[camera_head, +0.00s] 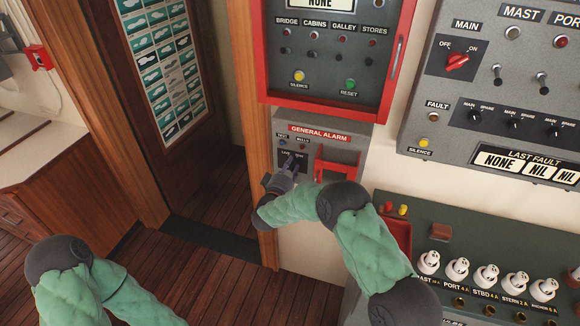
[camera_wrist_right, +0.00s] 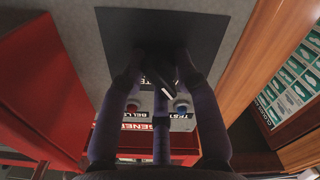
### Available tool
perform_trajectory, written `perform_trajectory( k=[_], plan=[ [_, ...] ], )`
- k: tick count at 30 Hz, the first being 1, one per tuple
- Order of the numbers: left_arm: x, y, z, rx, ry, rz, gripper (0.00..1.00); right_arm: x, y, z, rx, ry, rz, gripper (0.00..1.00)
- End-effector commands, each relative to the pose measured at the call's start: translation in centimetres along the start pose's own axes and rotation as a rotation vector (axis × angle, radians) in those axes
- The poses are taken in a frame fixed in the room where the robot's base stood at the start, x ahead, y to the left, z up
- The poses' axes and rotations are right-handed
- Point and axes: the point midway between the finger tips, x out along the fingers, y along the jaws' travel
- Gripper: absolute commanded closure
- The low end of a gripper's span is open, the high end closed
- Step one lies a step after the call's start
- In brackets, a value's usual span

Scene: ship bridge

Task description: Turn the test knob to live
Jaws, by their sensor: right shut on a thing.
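The general alarm panel (camera_head: 346,150) is a grey box under the red-framed panel. The test knob (camera_wrist_right: 158,62) is dark and sits on a black plate (camera_wrist_right: 118,32). My right gripper (camera_wrist_right: 160,82) is shut on it, with fingers on both sides. A white pointer mark at the knob points down and slightly right in the wrist view, toward the blue lamp (camera_wrist_right: 181,106). In the head view my right gripper (camera_head: 287,174) covers most of the knob, below small plate lettering. My left arm enters at lower left; its gripper is out of view.
A red guard box (camera_head: 338,166) stands just right of my right gripper. A red lamp (camera_wrist_right: 133,105) sits beside the blue one. A wooden door post (camera_head: 262,200) is close on the left. A fuse console (camera_head: 470,230) stands at lower right.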

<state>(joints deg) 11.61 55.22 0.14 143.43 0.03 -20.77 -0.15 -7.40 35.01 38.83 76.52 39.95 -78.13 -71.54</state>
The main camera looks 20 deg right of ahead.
Motion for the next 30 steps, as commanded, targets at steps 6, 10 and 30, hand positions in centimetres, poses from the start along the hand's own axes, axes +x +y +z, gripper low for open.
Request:
perform_trajectory(
  k=[6, 10, 30],
  plan=[
    [0.0, 0.0, 0.0, 0.000, 0.000, 0.000, 1.00, 0.0, -0.1, -0.1, -0.002, 0.003, -0.001, 1.00],
    [0.0, 0.0, 0.0, 0.000, 0.000, 0.000, 1.00, 0.0, -0.1, -0.1, -0.001, 0.003, -0.001, 0.48],
    [0.0, 0.0, 0.0, 0.000, 0.000, 0.000, 1.00, -4.2, -0.1, -0.1, -0.002, 0.002, -0.005, 0.46]
  ],
)
